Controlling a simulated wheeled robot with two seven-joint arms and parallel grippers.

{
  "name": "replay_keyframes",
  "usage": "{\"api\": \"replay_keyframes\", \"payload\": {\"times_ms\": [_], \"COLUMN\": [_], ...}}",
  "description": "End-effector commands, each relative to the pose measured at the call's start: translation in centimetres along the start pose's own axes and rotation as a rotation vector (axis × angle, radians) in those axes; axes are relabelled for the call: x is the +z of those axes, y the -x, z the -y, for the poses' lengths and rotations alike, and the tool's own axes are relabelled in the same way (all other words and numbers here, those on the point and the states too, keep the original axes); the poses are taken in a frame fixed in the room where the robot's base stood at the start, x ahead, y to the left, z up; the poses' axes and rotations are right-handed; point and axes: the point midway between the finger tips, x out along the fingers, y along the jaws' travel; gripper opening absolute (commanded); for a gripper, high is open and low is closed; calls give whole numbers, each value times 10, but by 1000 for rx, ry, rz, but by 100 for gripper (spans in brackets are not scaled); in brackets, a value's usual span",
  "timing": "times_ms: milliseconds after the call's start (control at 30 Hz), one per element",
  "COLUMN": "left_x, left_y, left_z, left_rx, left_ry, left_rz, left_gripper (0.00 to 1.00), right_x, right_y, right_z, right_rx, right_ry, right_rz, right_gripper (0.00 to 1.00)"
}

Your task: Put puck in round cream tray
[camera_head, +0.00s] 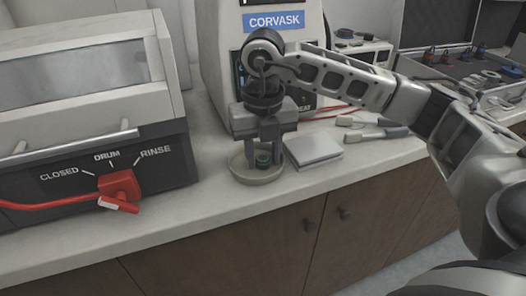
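The round cream tray (257,178) is a shallow dish on the counter near its front edge. A small dark puck (264,160) is low in the tray, between the fingertips of my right gripper. My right gripper (263,158) points straight down over the tray, one finger on each side of the puck. The fingers stand apart, and a gap seems to show between them and the puck. The gripper hides part of the puck and the tray's back rim. My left gripper is not in view.
A grey flat box (314,149) lies right of the tray, with grey-handled tools (375,132) beyond. A machine with a red lever (119,188) stands left. The CORVASK machine (225,60) is behind my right gripper. An open case (455,65) is at back right.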

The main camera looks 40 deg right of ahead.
Motion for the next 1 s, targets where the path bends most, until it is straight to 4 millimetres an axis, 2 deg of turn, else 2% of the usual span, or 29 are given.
{"api": "replay_keyframes", "payload": {"times_ms": [233, 367, 467, 800, 1000], "left_x": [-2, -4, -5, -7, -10], "left_y": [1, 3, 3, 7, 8], "left_z": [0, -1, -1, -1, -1], "left_rx": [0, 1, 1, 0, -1], "left_ry": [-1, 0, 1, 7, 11], "left_rz": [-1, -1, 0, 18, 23], "left_gripper": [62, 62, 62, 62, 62], "right_x": [0, 0, 1, 1, 0], "right_y": [2, 11, 28, 102, 123], "right_z": [0, 0, -1, 0, 0], "right_rx": [0, 2, 3, 1, 0], "right_ry": [0, 0, 0, -1, 0], "right_rz": [0, 2, 4, 3, 1], "right_gripper": [35, 35, 35, 35, 35]}}
